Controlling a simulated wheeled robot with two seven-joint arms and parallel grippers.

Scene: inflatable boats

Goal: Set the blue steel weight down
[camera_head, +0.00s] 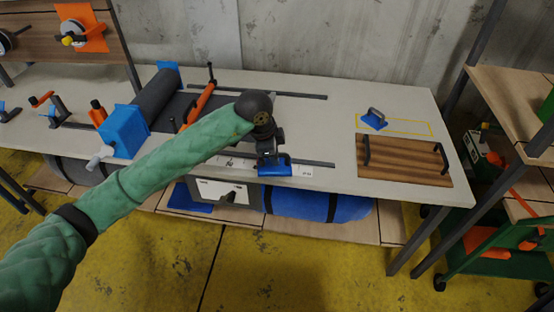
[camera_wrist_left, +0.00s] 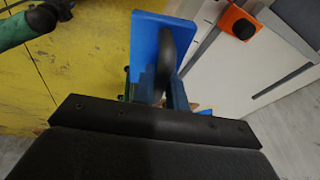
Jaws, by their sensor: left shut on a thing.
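My left gripper (camera_head: 268,152) is shut on the handle of a blue steel weight (camera_head: 272,168), in front of the bench's front part in the head view. In the left wrist view the weight (camera_wrist_left: 146,45) is a flat blue plate with a dark curved handle between the fingers; yellow floor shows to its left and the pale bench top to its right. I cannot tell its exact height over the bench. A second blue weight with a grey handle (camera_head: 374,119) stands on the bench at the right, at the yellow outlined rectangle. My right gripper is not in view.
The long pale bench (camera_head: 320,125) has bare room in its middle. A wooden board with dark handles (camera_head: 404,160) lies at its front right. A dark roller with blue ends (camera_head: 155,97) and an orange bar (camera_head: 200,104) stand left. Shelving (camera_head: 515,100) stands right.

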